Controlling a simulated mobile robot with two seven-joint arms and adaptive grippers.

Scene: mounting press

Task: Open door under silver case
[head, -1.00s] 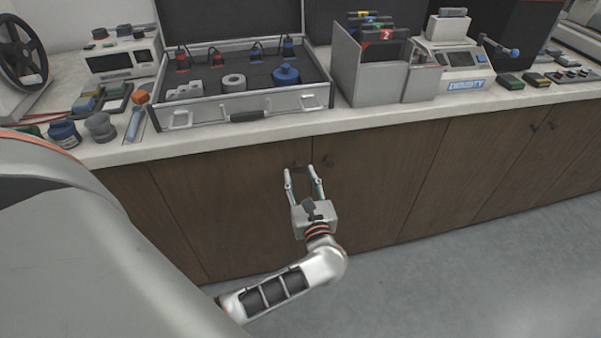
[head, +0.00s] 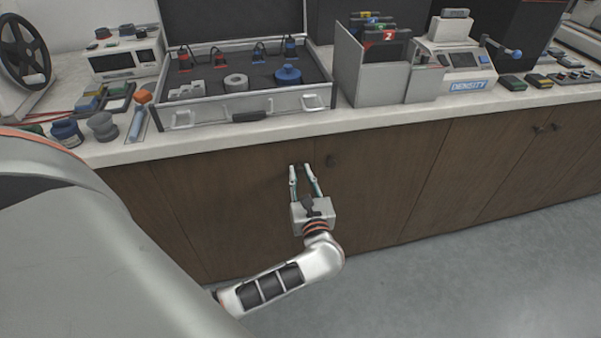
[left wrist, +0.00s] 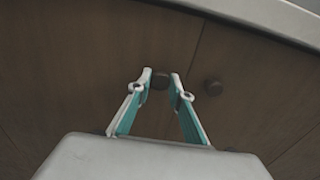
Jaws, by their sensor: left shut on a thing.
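The silver case (head: 245,104) stands open on the counter. Below it is a brown wooden cabinet door (head: 232,195), which looks closed. My left gripper (head: 303,168) is at that door's upper right corner, with its fingers around the dark round knob. In the left wrist view the fingertips of my left gripper (left wrist: 161,76) are on either side of the knob (left wrist: 160,79), shut on it. A second knob (left wrist: 212,87) on the neighbouring door is just to the right, clear of the fingers; it also shows in the head view (head: 330,160). My right gripper is not in view.
The counter edge (head: 400,124) overhangs just above the knobs. The neighbouring door (head: 375,185) to the right is closed. The grey floor (head: 430,285) in front of the cabinets is clear. Jars (head: 101,126) and a density meter (head: 465,70) stand on the counter.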

